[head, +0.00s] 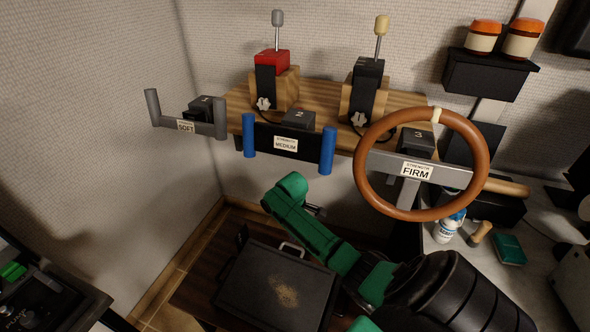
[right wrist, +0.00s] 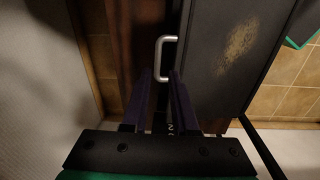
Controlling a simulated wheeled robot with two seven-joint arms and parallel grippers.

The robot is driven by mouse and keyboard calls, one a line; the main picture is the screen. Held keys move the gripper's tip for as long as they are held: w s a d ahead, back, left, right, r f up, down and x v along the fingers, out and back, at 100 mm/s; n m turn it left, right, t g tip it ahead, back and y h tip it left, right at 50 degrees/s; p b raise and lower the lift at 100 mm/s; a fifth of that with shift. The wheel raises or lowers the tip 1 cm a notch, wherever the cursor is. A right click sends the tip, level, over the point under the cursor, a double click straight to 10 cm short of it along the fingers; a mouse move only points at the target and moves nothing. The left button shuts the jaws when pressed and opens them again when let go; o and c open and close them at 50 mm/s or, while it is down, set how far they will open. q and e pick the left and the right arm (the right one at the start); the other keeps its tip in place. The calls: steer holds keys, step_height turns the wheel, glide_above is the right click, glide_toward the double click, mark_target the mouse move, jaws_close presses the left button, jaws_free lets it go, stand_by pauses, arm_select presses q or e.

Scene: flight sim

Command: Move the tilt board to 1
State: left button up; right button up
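The tilt board appears to be the dark, worn board (head: 262,280) low in the middle of the head view, with a silver handle (head: 290,247) at its far edge. In the right wrist view the board (right wrist: 225,75) is upright in the picture, with the handle (right wrist: 161,57) on its left edge. My right gripper (right wrist: 160,76) is open; its two dark fingers point toward the handle. I cannot tell whether they touch it. A partly hidden white mark shows between the fingers. My left gripper is not in view.
Above is a wooden shelf (head: 325,95) with two lever units and yokes labelled soft and medium. A brown steering wheel (head: 486,150) labelled firm stands at its right. A bottle (head: 446,228) and a green box (head: 509,249) sit on the right-hand surface. A pale wall is at left.

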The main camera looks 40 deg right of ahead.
mark_target(295, 246)
steer(key=f, duration=0.3)
steer(key=f+b, duration=0.1)
steer(key=f, duration=0.1)
steer(key=shift+w+d+f, duration=0.15)
steer(key=shift+w+d, duration=0.05)
steer(key=shift+d, duration=0.05)
step_height(295, 246, down, 2)
steer(key=shift+f, duration=0.1)
steer(key=c, duration=0.4)
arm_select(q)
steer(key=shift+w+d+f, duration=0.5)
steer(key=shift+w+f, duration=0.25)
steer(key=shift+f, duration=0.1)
arm_select(e)
jaws_close()
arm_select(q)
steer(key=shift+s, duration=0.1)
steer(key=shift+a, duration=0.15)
arm_select(e)
steer(key=shift+d, duration=0.1)
